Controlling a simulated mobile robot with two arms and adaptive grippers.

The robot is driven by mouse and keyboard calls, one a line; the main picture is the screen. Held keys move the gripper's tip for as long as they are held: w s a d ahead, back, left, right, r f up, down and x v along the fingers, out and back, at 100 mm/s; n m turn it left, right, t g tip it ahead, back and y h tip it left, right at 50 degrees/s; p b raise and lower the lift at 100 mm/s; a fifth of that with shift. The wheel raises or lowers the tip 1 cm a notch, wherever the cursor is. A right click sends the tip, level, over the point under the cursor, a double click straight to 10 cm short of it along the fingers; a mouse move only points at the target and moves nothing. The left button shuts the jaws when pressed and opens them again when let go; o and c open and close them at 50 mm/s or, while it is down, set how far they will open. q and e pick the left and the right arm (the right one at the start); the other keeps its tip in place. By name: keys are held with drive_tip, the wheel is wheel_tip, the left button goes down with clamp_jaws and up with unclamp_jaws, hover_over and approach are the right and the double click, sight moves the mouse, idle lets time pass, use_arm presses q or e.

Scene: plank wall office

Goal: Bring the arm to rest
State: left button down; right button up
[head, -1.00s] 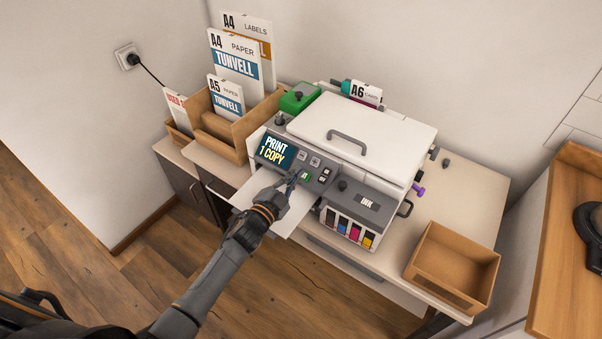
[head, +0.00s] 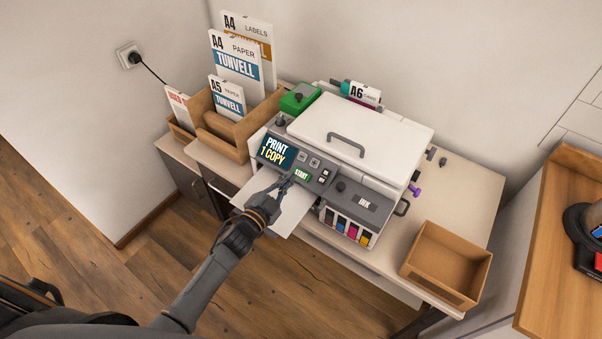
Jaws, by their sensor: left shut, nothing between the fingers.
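My left gripper (head: 284,184) is shut and empty in the head view. It is just in front of the printer's control panel, above the white output tray (head: 294,215) and a little below the green START button (head: 302,175). Whether its tips touch the panel I cannot tell. The printer (head: 352,140) is white and grey with its lid closed. Its screen (head: 277,151) reads "PRINT 1 COPY". My left arm reaches up from the bottom left of the view. My right gripper is not in view.
The printer stands on a pale desk (head: 452,190) against the wall. An empty brown box (head: 446,262) is at the desk's right front. A cardboard holder (head: 232,140) with paper packs is on the left. A wooden surface (head: 560,240) is at far right. Floor is free at lower left.

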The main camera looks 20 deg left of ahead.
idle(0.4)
use_arm(q)
drive_tip(key=s+a+n+y, duration=0.1)
drive_tip(key=s+a+n+g+y, duration=0.1)
drive_tip(key=s+n+y, duration=0.1)
drive_tip(key=s+a+n+g+y, duration=0.1)
drive_tip(key=a, duration=0.1)
drive_tip(key=shift+s+f+n+y, duration=0.3)
drive_tip(key=shift+s+n, duration=0.1)
drive_tip(key=s+d+r+n+g, duration=0.1)
drive_tip(key=s+n+g, duration=0.7)
drive_tip(key=s, duration=1.8)
wheel_tip(320, 180, down, 30)
drive_tip(key=s+r+m+g+b, duration=0.1)
drive_tip(key=s+m+g+b, duration=0.1)
drive_tip(key=m+g, duration=0.2)
drive_tip(key=s+a+f+g+b, duration=0.1)
drive_tip(key=s+a+f, duration=0.1)
drive_tip(key=s+f, duration=1.4)
drive_tip(key=shift+a+g, duration=0.3)
drive_tip(key=shift+a, duration=0.05)
